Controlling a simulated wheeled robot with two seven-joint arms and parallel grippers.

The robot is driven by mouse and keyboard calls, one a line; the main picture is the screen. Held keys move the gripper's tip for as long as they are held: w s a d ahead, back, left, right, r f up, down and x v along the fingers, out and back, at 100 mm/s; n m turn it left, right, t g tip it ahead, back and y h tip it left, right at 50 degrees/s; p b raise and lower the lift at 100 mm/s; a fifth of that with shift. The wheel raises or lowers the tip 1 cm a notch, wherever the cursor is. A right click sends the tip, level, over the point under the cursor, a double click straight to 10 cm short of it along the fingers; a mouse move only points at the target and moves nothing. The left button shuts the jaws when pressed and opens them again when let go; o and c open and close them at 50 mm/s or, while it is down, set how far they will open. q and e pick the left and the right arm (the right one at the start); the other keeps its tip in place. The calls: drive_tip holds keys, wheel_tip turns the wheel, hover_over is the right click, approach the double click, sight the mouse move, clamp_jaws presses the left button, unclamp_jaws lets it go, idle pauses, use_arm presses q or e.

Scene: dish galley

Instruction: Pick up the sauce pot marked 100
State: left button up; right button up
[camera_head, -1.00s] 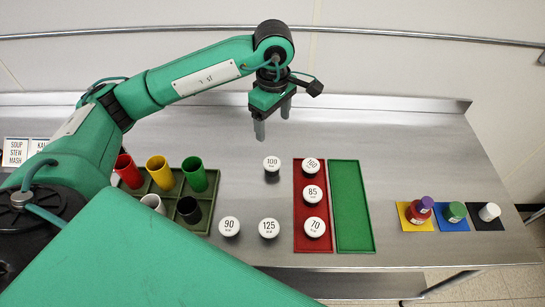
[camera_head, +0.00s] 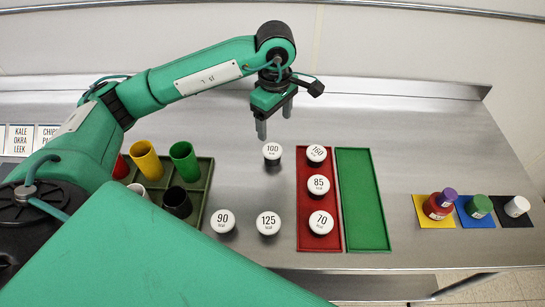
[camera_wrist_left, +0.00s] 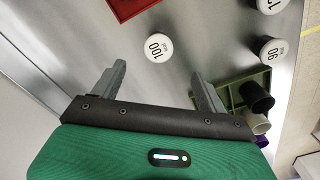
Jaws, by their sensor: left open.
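The sauce pot marked 100 (camera_head: 272,153) has a white round lid and a dark body. It stands on the steel counter, left of the red tray. My left gripper (camera_head: 274,127) is open and empty, above and just behind this pot in the head view. In the left wrist view the pot marked 100 (camera_wrist_left: 158,48) lies between and beyond the two spread fingers (camera_wrist_left: 152,85), with its label readable. No finger appears to touch it. My right gripper is not in view.
Pots marked 160, 85 and 70 stand on the red tray (camera_head: 303,239). Pots 90 (camera_head: 222,221) and 125 (camera_head: 268,223) stand in front. The green tray (camera_head: 362,200) is empty. A dark green caddy (camera_head: 205,170) holds coloured cups. Colour mats with small containers lie right.

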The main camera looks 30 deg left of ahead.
sight(272, 149)
use_arm(q)
wheel_tip(272, 149, down, 8)
drive_tip(key=shift+r+p, duration=0.15)
drive_tip(key=shift+p, duration=0.75)
drive_tip(key=shift+a+f+p, duration=0.2)
drive_tip(key=shift+f+p, duration=0.3)
drive_tip(key=f, duration=0.1)
drive_tip(key=f+p, duration=0.1)
drive_tip(key=f, duration=0.1)
drive_tip(key=shift+w+a+f+p, duration=0.15)
drive_tip(key=shift+a+f+p, duration=0.05)
drive_tip(key=shift+a+p, duration=0.1)
drive_tip(key=shift+f, duration=0.45)
drive_tip(key=shift+c, duration=0.2)
drive_tip(key=c, duration=1)
